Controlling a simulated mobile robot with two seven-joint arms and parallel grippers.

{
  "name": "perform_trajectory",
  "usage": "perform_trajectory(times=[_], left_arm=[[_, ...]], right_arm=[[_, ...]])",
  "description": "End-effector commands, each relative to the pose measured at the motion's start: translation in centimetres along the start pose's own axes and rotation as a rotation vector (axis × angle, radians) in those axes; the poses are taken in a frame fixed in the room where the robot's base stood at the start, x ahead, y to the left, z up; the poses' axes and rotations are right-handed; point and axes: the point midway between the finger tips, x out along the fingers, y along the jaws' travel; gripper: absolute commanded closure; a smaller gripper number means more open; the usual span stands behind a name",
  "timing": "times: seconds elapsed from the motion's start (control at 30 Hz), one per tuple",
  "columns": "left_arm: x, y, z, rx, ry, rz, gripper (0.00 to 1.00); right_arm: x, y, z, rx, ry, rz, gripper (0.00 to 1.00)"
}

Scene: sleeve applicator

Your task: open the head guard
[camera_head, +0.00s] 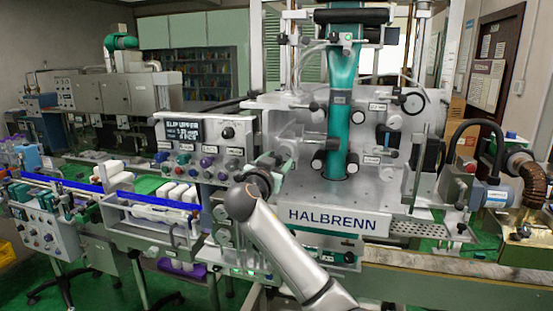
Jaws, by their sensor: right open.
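The sleeve applicator (332,220), marked HALBRENN, stands in the middle with a green sleeve (338,125) running down through its head. A narrow upright clear panel (416,172) with a dark edge stands at the right of the head. I cannot tell for sure whether it is the head guard, or whether the guard is open. My right gripper (264,178) is at the left front edge of the head, partly hidden by my wrist, and is open. I cannot tell whether it touches anything. My left gripper is not in view.
A control panel (203,150) with a display and knobs stands left of my gripper. A conveyor with blue rails (150,200) runs to the left. A grey belt (450,277) lies at the lower right. A grey motor unit with a dark hose (492,195) stands at the right.

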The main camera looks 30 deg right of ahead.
Motion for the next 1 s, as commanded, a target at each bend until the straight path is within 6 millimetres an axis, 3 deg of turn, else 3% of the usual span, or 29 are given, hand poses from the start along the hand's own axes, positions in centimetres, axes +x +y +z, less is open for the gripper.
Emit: perform_trajectory(times=[0.27,0.8,1.0], left_arm=[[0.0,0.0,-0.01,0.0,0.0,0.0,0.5],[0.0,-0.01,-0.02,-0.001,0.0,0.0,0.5],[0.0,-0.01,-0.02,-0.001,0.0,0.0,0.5]], right_arm=[[0.1,0.0,0.03,0.0,0.0,0.0,0.39],[0.07,0.0,0.03,-0.001,0.0,0.0,1.0],[0.07,0.01,0.03,-0.001,0.0,0.0,1.0]])
